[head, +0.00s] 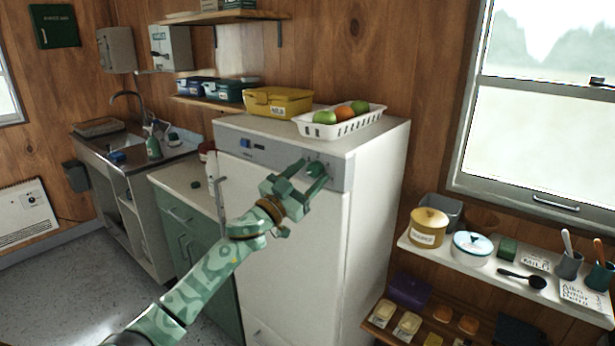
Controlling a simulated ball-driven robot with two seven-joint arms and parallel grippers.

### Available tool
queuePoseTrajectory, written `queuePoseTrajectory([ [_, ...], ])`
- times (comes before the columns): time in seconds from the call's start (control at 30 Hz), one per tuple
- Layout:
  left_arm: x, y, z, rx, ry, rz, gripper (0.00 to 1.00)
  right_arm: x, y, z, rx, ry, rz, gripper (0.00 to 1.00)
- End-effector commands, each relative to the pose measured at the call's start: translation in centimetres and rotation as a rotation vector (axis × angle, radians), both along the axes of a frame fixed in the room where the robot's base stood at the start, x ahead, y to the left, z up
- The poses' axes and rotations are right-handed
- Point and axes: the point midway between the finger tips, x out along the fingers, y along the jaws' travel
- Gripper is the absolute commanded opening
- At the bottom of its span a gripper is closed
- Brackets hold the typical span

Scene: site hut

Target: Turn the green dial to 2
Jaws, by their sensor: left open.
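The white fridge (285,255) has a grey control panel (275,153) along its top front edge. A small blue knob (245,143) and a dark display show on the left part of that panel. My left gripper (309,173) is open, with its green fingers in front of the right part of the panel. My right gripper is not in view.
On the fridge top stand a yellow box (277,102) and a white basket (340,121) of fruit. A green cabinet (190,240) with a counter adjoins the fridge on the left. A shelf (500,270) with jars and cups is at right. Floor is free at left.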

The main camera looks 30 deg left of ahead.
Motion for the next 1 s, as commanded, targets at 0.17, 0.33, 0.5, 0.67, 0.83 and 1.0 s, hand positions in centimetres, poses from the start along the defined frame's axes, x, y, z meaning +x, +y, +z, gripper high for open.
queuePoseTrajectory([
  [0.17, 0.0, 0.0, 0.0, 0.000, 0.000, 0.000, 0.41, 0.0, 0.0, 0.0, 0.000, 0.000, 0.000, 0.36],
  [0.33, 0.0, 0.0, 0.0, 0.000, 0.000, 0.000, 0.10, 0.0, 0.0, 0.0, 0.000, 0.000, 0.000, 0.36],
  [0.5, -0.1, 0.0, 0.0, 0.008, -0.001, 0.000, 0.10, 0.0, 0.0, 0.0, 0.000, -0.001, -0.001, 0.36],
  [0.67, -0.1, 0.0, 0.1, 0.047, -0.004, -0.001, 0.11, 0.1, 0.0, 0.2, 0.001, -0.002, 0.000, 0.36],
  [0.83, 0.0, 0.1, 0.2, 0.138, -0.012, 0.000, 0.11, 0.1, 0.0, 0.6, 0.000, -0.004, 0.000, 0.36],
  [1.0, -0.1, 0.2, 0.3, 0.280, -0.022, -0.001, 0.11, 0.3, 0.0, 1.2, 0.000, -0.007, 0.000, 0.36],
])
